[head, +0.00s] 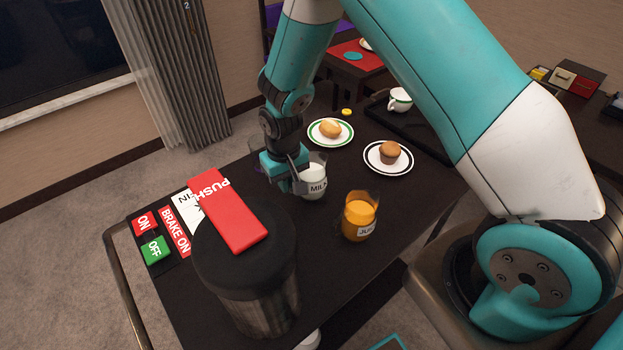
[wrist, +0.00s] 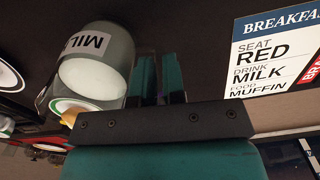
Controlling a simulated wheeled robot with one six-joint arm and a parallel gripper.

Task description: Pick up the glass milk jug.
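The glass milk jug (head: 314,182) stands on the dark cart top, holding white milk and a MILK label. In the wrist view the jug (wrist: 97,72) is upside down, just left of the fingers. My gripper (head: 291,186) is low, at the jug's left side in the head view. Its two teal fingers (wrist: 159,78) point at the cart top with a narrow gap between them. The jug's side nearest the fingers is partly hidden, so I cannot tell whether they grip its handle.
An orange juice jug (head: 360,216) stands to the right front. A muffin plate (head: 372,166) and a bread plate (head: 314,139) lie behind. A black bin (head: 213,262) with a red PUSH lid is at the front. A breakfast card (wrist: 272,55) lies beside the gripper.

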